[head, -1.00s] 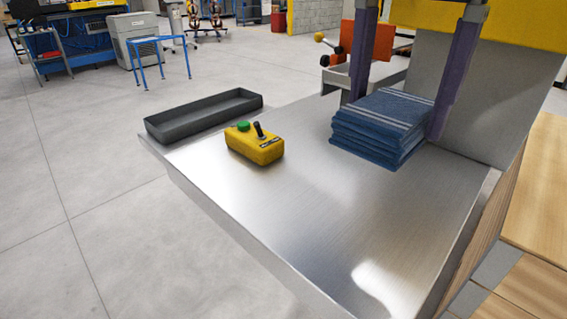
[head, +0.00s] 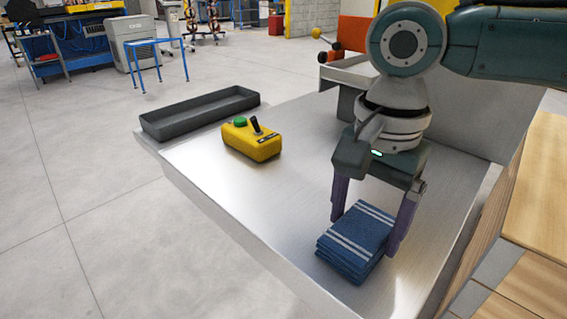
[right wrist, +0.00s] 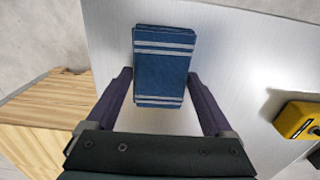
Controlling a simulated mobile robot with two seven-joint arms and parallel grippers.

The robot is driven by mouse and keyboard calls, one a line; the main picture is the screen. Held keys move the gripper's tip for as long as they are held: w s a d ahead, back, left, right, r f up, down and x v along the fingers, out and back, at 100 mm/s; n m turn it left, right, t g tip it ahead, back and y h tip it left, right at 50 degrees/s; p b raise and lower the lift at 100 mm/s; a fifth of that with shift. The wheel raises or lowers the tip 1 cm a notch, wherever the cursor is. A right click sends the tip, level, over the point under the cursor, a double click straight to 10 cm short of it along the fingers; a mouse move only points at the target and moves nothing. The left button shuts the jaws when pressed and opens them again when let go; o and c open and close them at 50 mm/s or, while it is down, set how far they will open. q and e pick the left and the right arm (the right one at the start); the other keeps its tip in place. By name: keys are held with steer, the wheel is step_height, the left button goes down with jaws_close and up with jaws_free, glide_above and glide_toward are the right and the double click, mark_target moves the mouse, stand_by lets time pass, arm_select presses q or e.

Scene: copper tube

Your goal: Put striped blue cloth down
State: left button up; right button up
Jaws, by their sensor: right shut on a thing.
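The striped blue cloth (head: 352,248) is a flat folded stack, dark blue with pale stripes near its ends. It is low over the near part of the metal table (head: 262,205), close to its front edge; I cannot tell whether it touches the surface. My right gripper (head: 366,234) points down and is shut on the cloth, with one purple finger on each side. In the right wrist view the cloth (right wrist: 164,72) lies between the two fingertips. My left gripper is not in view.
A yellow control box (head: 250,140) with a green button and a black lever stands farther back on the table. A dark grey tray (head: 200,117) is at the far left edge. The table's middle is clear. Wooden surfaces (head: 535,200) lie to the right.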

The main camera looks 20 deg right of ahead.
mark_target(364, 225)
steer(key=o, duration=1.2)
steer(key=shift+f, duration=0.1)
steer(key=shift+o, duration=0.2)
step_height(364, 225, up, 12)
steer(key=p, duration=0.1)
steer(key=s+a+f+n+t+y, duration=0.2)
steer(key=s+a+f+n+y, duration=0.1)
steer(key=s+a+f+n, duration=0.65)
steer(key=s+d+f+n+t+h, duration=0.1)
steer(key=s+d+f+n+h, duration=0.1)
steer(key=s+d+n, duration=0.3)
steer(key=shift+s+d+n+t+h, duration=0.3)
steer(key=shift+s+d+n+h, duration=0.15)
steer(key=shift+s, duration=0.45)
